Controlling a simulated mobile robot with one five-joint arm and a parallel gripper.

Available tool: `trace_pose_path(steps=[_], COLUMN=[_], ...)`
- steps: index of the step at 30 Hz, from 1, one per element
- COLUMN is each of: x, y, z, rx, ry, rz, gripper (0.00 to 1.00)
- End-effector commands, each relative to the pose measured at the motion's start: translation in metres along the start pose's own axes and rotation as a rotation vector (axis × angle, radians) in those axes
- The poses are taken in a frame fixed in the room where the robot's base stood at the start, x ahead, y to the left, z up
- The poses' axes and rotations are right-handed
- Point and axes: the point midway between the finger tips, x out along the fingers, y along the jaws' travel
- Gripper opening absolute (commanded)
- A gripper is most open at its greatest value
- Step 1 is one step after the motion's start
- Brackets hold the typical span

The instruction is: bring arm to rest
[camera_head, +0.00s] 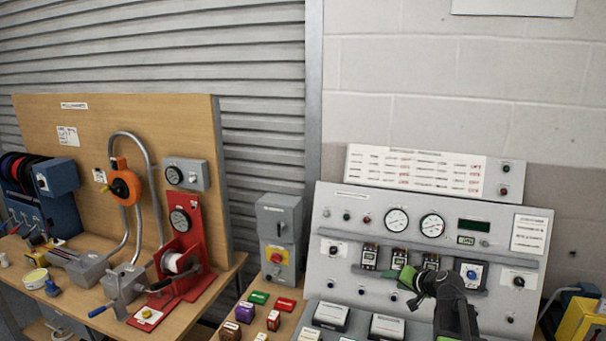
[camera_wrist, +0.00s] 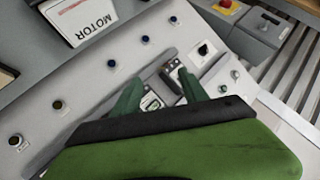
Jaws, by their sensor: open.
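My gripper (camera_head: 398,276) is in front of the grey sloped control panel (camera_head: 345,215), at the row of small black-and-white modules below its two dials. The green fingers also show in the wrist view (camera_wrist: 160,84), spread apart with a gap between them. A module (camera_wrist: 151,102) shows in that gap, and another (camera_wrist: 174,70) lies just beyond the fingertips. I cannot tell whether the fingers touch a module. My dark arm reaches up from the lower right and hides part of the panel's lower right.
A wooden bench (camera_head: 232,270) with a red reel stand (camera_head: 181,250) is at left. A grey switch box (camera_head: 280,230) stands beside the panel. Several coloured blocks lie at the panel's lower left. A yellow box (camera_head: 582,318) is at right.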

Motion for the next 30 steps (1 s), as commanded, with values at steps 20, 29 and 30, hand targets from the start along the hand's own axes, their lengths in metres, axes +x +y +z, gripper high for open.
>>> trace_pose_path(steps=[20,29,30], x=[-0.060,-0.062,-0.062], y=[-0.048,-0.047,-0.047], z=[0.283,0.285,0.285], rx=[-0.452,-0.433,-0.433], ry=[-0.820,-0.829,-0.829], rz=[0.507,0.514,0.513], gripper=[0.51,0.51,0.51])
